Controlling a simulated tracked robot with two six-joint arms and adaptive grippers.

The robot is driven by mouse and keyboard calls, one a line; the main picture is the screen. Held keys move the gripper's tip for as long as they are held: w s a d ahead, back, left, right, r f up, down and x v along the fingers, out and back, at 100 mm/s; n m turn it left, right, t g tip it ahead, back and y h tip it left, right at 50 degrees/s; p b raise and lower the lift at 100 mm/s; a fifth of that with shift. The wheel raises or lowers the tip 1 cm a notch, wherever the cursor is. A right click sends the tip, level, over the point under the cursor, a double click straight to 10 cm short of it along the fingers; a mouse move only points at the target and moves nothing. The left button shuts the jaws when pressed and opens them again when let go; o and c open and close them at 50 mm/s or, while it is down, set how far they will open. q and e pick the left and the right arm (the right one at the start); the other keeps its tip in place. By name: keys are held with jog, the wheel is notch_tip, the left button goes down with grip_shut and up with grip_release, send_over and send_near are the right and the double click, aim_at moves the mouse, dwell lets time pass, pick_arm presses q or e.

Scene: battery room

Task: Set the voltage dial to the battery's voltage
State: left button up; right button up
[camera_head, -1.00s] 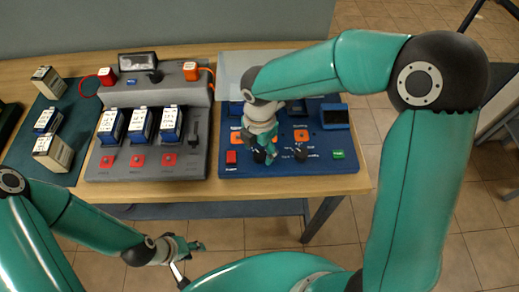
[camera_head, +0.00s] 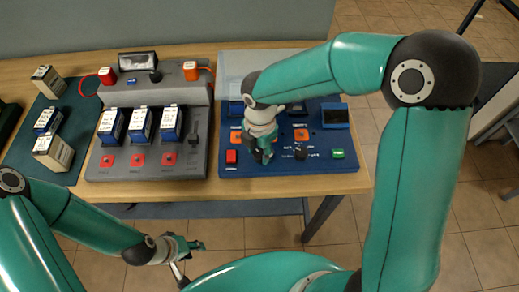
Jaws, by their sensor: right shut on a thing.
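The blue charger panel (camera_head: 235,168) lies on the right part of the table. My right gripper (camera_head: 263,158) points down over its front left part and is shut on a dark knob, probably the voltage dial, which the fingers mostly hide. A second black knob (camera_head: 300,153) stands free to the right, below an orange square. Lettering around the knobs is too small to read. Several blue-and-white batteries (camera_head: 141,125) stand in the grey rack (camera_head: 195,160). My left gripper (camera_head: 192,252) hangs in front of the table, away from everything; its finger gap is unclear.
A red button (camera_head: 231,156) and a green button (camera_head: 338,154) flank the knobs, with a dark display (camera_head: 335,116) behind. A dark green mat (camera_head: 20,150) at left carries several loose batteries (camera_head: 53,152). The table's front edge is clear.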

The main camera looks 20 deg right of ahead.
jog(key=shift+m, duration=0.3)
jog(key=shift+f+m+b, duration=0.1)
jog(key=shift+m+b, duration=0.7)
jog(key=shift+m, duration=0.4)
jog(key=m+b, duration=0.2)
jog(key=m, duration=0.2)
jog(key=m+b, duration=0.1)
jog(key=m, duration=0.3)
jog(key=shift+m+b, duration=0.75)
jog(key=shift+m, duration=0.75)
jog(key=o, duration=1.1)
jog(key=shift+o, duration=0.2)
